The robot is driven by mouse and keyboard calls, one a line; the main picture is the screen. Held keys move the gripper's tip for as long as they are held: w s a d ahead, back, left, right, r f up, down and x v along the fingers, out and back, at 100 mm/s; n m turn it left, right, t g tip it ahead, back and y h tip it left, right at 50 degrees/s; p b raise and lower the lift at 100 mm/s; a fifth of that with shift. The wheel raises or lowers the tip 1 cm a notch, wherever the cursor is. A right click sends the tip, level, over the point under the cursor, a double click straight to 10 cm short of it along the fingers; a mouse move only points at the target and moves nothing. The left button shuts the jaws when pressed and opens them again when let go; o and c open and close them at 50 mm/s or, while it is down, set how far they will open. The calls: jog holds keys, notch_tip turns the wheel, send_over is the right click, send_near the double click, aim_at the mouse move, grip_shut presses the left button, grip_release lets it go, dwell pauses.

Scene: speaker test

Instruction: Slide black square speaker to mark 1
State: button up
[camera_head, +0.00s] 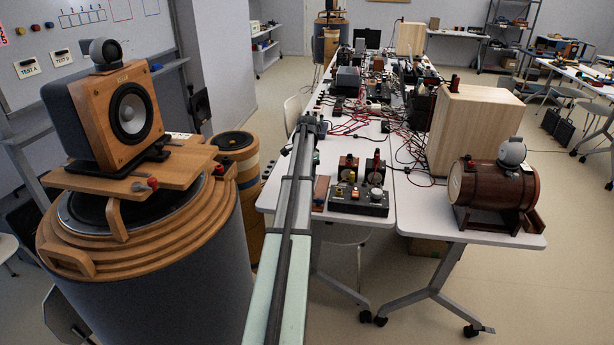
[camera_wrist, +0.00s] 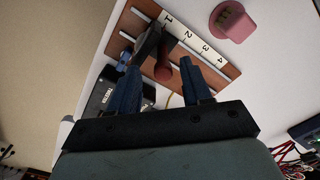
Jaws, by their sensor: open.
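In the wrist view, a brown wooden board (camera_wrist: 222,72) with pale rails carries a white scale strip (camera_wrist: 193,40) marked 1 to 4. A dark, angular piece (camera_wrist: 150,43) lies across the board near mark 1; I cannot tell whether it is the black square speaker. The left finger overlaps the dark piece in the picture; contact is unclear. My gripper cannot be made out in the head view.
A black box with a white label (camera_wrist: 101,96) lies beside the left finger, and a pink block (camera_wrist: 234,22) stands beyond the board. Red wires (camera_wrist: 285,155) lie lower right. In the head view, a wooden-fronted speaker (camera_head: 128,110) stands on a large drum at left.

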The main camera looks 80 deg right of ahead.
notch_tip(320, 180, up, 13)
jog(key=shift+r, duration=0.15)
dwell(0.4)
dwell(0.4)
